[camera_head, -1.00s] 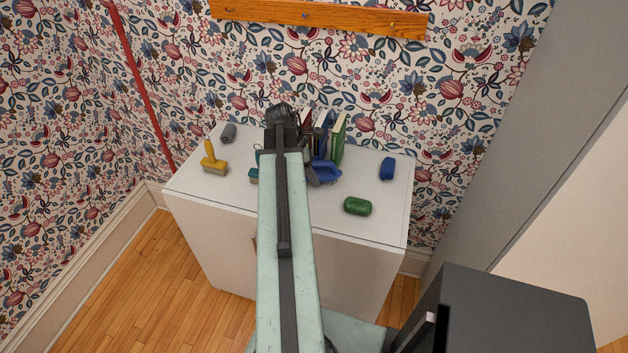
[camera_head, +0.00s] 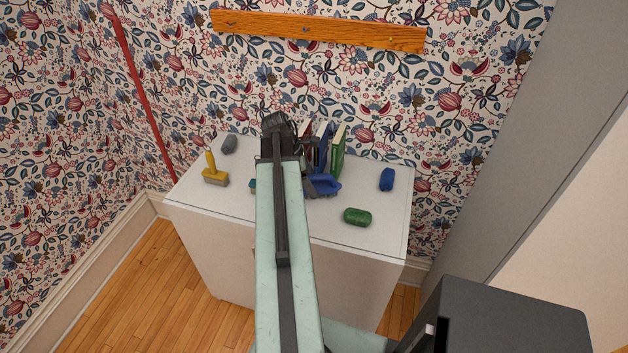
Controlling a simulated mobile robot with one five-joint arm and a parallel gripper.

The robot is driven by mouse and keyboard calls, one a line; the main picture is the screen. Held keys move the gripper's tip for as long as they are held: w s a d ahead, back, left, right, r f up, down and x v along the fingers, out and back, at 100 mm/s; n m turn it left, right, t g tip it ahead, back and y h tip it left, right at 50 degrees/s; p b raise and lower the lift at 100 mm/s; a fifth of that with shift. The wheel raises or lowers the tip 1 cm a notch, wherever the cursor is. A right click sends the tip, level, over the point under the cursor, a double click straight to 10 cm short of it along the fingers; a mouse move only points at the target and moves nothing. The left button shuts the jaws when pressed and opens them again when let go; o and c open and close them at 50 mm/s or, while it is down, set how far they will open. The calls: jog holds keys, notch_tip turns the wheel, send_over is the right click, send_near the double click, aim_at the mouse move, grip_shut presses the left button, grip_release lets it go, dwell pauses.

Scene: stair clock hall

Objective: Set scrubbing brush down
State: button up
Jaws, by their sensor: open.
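A yellow-handled brush (camera_head: 214,173) with a tan head rests on the left part of the white cabinet top (camera_head: 190,196), its handle pointing up; it looks like the scrubbing brush. My gripper (camera_head: 277,126) is at the far end of my arm, over the middle of the cabinet and to the right of the brush, apart from it. The gripper is open, but its fingertips are mostly hidden behind the arm. A small teal thing (camera_head: 252,185) shows only at its edge beside the arm; I cannot tell what it is.
A grey item (camera_head: 229,144) lies at the back left. Upright books (camera_head: 338,152) and a blue scoop-like thing (camera_head: 325,186) stand right of my arm. A green block (camera_head: 357,216) and a blue item (camera_head: 387,179) lie farther right. The papered wall is close behind.

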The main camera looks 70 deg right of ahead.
jog(key=p+v, duration=0.2)
jog(key=v, duration=0.2)
jog(key=shift+s+d+r+p, duration=0.1)
jog(key=shift+d+r+p, duration=0.15)
jog(key=shift+p, duration=0.15)
jog(key=shift+w+a+r+p, duration=0.1)
jog(key=shift+w+r+p, duration=0.15)
jog(key=shift+r+p, duration=0.05)
jog(key=shift+r, duration=0.15)
jog(key=c, duration=0.5)
notch_tip(320, 180, up, 4)
jog(key=p, duration=0.4)
jog(key=shift+s, duration=0.2)
jog(key=shift+c, duration=0.2)
jog(key=b+x, duration=0.3)
jog(key=shift+w+a+f, duration=0.1)
jog(key=shift+a+f, duration=0.05)
jog(key=shift+f, duration=0.2)
jog(key=b+x, duration=0.5)
jog(key=shift+s+f, duration=0.15)
jog(key=shift+s, duration=0.05)
grip_shut()
